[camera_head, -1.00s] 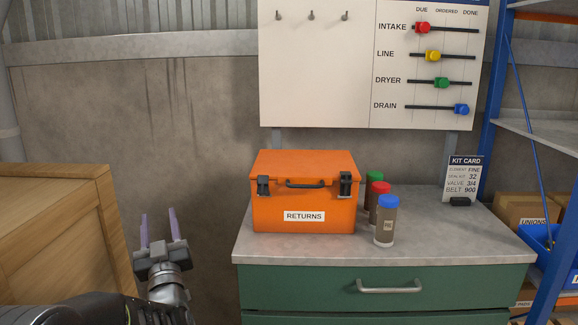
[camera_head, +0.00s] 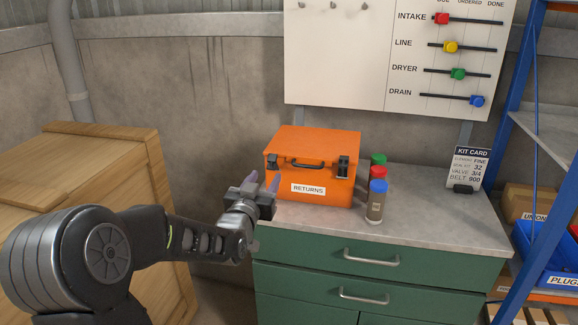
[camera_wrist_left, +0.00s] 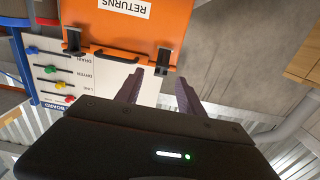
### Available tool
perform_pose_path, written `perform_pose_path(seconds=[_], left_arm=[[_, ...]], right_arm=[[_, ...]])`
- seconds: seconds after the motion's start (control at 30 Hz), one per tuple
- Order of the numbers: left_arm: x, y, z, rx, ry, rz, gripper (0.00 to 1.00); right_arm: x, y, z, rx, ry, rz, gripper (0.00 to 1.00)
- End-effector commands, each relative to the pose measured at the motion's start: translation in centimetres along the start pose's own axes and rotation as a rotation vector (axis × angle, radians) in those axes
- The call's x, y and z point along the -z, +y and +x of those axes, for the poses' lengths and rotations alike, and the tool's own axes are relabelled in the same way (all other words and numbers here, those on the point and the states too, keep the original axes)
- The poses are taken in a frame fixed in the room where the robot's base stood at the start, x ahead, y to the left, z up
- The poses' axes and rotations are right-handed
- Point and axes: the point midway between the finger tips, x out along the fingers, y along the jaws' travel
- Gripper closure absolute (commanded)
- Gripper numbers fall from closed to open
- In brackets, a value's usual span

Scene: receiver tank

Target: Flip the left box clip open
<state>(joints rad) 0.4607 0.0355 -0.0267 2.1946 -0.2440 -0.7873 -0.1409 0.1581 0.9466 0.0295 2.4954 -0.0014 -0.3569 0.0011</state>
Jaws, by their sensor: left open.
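The orange box (camera_head: 335,145) labelled RETURNS stands closed on the cabinet top. Its dark left clip (camera_head: 272,161) is at the left of its front face and looks shut against it; the clip also shows in the left wrist view (camera_wrist_left: 163,60), where the box appears upside down. The matching right clip (camera_head: 342,167) also looks shut. My left gripper (camera_head: 263,179) is open and empty, its purple fingers pointing up near the box's front left corner, just below the left clip. In the left wrist view the fingers (camera_wrist_left: 160,78) point toward that clip; contact cannot be told. My right gripper is out of view.
Bottles with green, red and blue caps (camera_head: 377,188) stand right of the box. A kit card (camera_head: 469,167) stands at the back right. A wooden crate (camera_head: 150,165) is at the left. The cabinet top (camera_head: 430,215) is clear at the front right.

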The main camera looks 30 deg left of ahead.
Motion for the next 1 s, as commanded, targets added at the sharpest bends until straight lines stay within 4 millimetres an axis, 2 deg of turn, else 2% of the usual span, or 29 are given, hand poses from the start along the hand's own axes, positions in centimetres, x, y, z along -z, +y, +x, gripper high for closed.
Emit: perform_pose_path(seconds=[0.37, 0.47, 0.8, 1.0], left_arm=[[0.1, -0.1, 0.6, 0.003, 0.001, -0.003, 0.55], [0.1, -0.1, 1.5, 0.003, 0.0, -0.003, 0.55], [0.2, -0.1, 6.5, 0.003, 0.0, -0.003, 0.55], [0.0, -0.1, 7.8, 0.003, 0.0, -0.003, 0.55]], right_arm=[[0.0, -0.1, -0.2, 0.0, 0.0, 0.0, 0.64], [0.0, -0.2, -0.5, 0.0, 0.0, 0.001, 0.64], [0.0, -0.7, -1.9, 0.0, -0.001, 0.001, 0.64], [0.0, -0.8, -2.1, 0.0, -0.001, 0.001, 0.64]])
